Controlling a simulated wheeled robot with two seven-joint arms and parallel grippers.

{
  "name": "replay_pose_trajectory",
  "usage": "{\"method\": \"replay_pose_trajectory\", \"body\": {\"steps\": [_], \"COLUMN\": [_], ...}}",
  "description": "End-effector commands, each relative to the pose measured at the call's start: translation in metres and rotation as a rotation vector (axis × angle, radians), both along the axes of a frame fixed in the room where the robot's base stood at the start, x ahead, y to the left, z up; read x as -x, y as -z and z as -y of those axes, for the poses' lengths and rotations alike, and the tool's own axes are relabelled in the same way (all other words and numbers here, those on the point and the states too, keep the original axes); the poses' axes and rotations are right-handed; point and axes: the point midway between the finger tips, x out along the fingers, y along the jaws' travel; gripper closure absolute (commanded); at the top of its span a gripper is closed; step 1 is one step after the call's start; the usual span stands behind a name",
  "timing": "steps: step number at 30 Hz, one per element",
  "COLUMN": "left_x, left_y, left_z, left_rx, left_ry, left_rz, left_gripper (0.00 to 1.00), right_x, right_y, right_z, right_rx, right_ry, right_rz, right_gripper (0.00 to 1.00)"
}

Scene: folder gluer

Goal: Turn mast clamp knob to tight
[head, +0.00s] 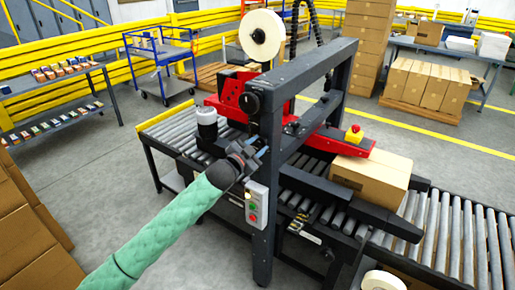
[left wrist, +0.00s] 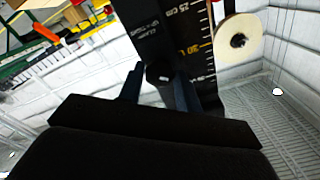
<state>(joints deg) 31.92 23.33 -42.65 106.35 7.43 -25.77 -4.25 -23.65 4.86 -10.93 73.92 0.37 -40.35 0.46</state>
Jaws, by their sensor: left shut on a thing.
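The mast (head: 271,190) of the case-sealing machine stands upright in the middle of the head view. My left gripper (head: 262,149) reaches it from the lower left, its fingers against the mast's near face. In the left wrist view, my left gripper (left wrist: 159,78) is shut on the small dark mast clamp knob (left wrist: 158,73), one finger on each side. Beside the knob is a white label (left wrist: 150,32), seemingly reading "clamp, up = tight". A centimetre scale (left wrist: 200,45) runs along the mast. In the head view, the gripper hides the knob. My right gripper is in neither view.
A round black handwheel (head: 252,101) sits on the mast above my gripper. A switch box (head: 256,205) with red and green buttons hangs just below. A carton (head: 372,177) lies on the roller conveyor (head: 455,235) at right. A tape roll (head: 261,35) tops the machine.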

Motion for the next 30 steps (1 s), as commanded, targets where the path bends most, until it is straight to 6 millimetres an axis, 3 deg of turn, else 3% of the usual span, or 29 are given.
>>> {"method": "replay_pose_trajectory", "body": {"steps": [16,30], "left_x": [0.0,0.0], "left_y": [-0.001,-0.002], "left_z": [-0.001,-0.001], "left_rx": [-0.42,-0.703], "left_ry": [0.001,0.001], "left_rz": [0.304,0.51], "left_gripper": [0.89,0.89], "right_x": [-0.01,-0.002], "right_y": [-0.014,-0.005], "right_z": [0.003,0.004], "right_rx": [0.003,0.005], "right_ry": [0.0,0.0], "right_rz": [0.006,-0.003], "right_gripper": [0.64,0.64]}}
